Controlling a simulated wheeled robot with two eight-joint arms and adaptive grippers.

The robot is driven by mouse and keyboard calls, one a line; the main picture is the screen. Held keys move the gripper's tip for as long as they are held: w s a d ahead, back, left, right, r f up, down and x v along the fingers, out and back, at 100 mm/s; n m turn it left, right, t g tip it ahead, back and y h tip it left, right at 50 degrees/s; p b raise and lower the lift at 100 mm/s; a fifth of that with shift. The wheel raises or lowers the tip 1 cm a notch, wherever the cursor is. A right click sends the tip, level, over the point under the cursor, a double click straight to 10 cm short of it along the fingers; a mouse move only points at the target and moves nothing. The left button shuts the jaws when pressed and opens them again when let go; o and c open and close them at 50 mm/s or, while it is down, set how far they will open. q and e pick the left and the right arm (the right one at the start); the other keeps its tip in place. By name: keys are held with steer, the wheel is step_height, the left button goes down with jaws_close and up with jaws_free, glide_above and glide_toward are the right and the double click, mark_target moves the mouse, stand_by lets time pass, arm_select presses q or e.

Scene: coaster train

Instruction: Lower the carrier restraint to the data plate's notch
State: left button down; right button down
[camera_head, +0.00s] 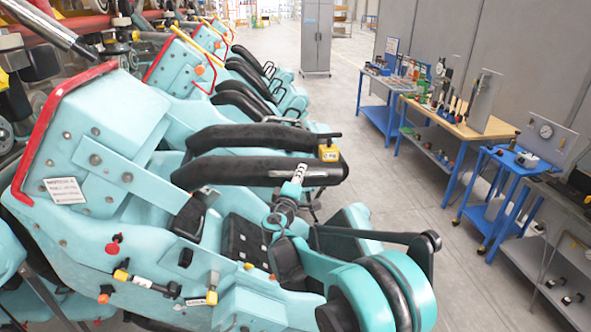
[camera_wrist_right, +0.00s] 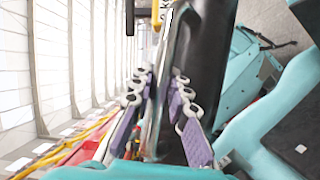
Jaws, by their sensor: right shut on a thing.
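The carrier restraint (camera_head: 235,138) is a pair of thick black padded bars across the nearest teal seat, with a yellow block (camera_head: 328,153) at its right end. The black padding also shows in the right wrist view (camera_wrist_right: 212,60). My right gripper (camera_head: 298,174) is at the near bar, close to the yellow block. In the right wrist view its purple-padded fingers (camera_wrist_right: 160,95) close around a grey bar beside the padding. The restraint stands above the seat. A white lettered plate (camera_head: 65,190) is on the carrier's left side; its notch is too small to make out. My left gripper is not in view.
The teal carrier (camera_head: 95,235) has red and yellow knobs along its near side. More teal carriers stand behind it. Blue-framed benches with tools (camera_head: 460,118) line the right wall. A grey cabinet (camera_head: 317,38) stands at the back. The aisle floor (camera_head: 385,170) is clear.

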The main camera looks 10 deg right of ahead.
step_height(320, 180, down, 22)
steer(key=a+m+g+y+b, duration=0.1)
steer(key=m+b, duration=0.4)
steer(key=b, duration=0.7)
steer(key=shift+a+g, duration=0.5)
steer(key=shift+a, duration=0.3)
steer(key=shift+w+f, duration=0.1)
steer(key=c, duration=1.4)
jaws_free()
steer(key=shift+y, duration=0.3)
steer(key=shift+c, duration=0.2)
steer(key=v, duration=1.2)
steer(key=shift+f+m, duration=0.1)
steer(key=shift+m, duration=0.2)
